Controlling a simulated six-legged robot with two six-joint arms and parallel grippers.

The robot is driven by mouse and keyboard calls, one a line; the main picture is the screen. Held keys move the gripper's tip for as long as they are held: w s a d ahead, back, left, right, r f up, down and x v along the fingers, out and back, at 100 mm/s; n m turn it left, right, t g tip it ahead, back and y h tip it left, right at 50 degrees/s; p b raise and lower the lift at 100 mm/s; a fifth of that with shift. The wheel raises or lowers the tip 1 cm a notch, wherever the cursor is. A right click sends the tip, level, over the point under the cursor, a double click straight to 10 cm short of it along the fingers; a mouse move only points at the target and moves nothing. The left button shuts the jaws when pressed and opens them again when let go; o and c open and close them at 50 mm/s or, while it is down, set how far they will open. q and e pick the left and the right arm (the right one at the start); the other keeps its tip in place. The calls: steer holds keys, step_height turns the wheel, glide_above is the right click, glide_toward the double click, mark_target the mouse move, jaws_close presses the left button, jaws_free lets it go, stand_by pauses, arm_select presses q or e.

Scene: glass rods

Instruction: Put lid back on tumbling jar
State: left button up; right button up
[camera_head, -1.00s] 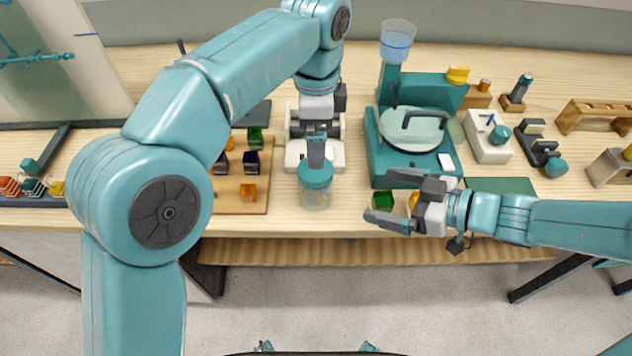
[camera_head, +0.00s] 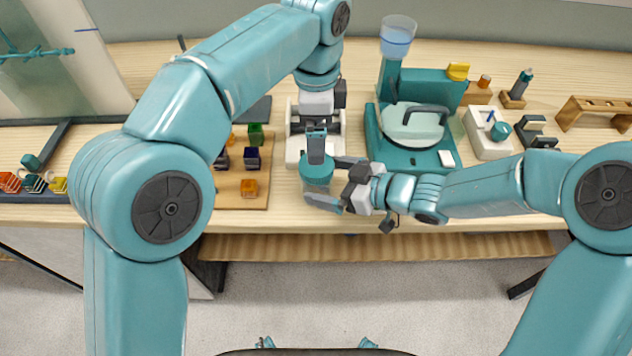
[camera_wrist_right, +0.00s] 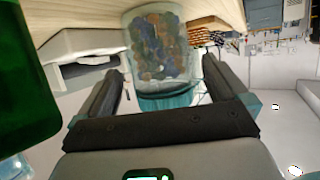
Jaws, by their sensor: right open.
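The clear jar (camera_head: 318,188) with a teal lid (camera_head: 314,172) stands near the table's front edge. In the right wrist view the jar (camera_wrist_right: 158,45) holds mixed brown and blue pieces, and the teal lid (camera_wrist_right: 165,99) shows at its lower end. My left gripper (camera_head: 316,158) points down over the lid and hides part of it. Whether its fingers are closed on the lid cannot be seen. My right gripper (camera_head: 325,181) is open, with one finger on each side of the jar. It also shows in the right wrist view (camera_wrist_right: 170,82), and no firm grip shows.
A teal machine (camera_head: 410,158) with a handled pale cover (camera_head: 414,125) stands right of the jar. A wooden board (camera_head: 228,190) with coloured cubes lies to the left. A white device (camera_head: 293,150) is behind the jar. A large green thing (camera_wrist_right: 22,70) is close by in the wrist view.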

steer(key=shift+x, duration=1.6)
steer(key=c, duration=1.4)
arm_select(q)
steer(key=shift+c, duration=1)
arm_select(e)
steer(key=c, duration=0.4)
arm_select(q)
steer(key=n, duration=0.6)
arm_select(e)
jaws_close()
arm_select(q)
steer(key=n, duration=0.5)
steer(key=shift+r, duration=0.1)
steer(key=n, duration=1.1)
steer(key=shift+n, duration=0.3)
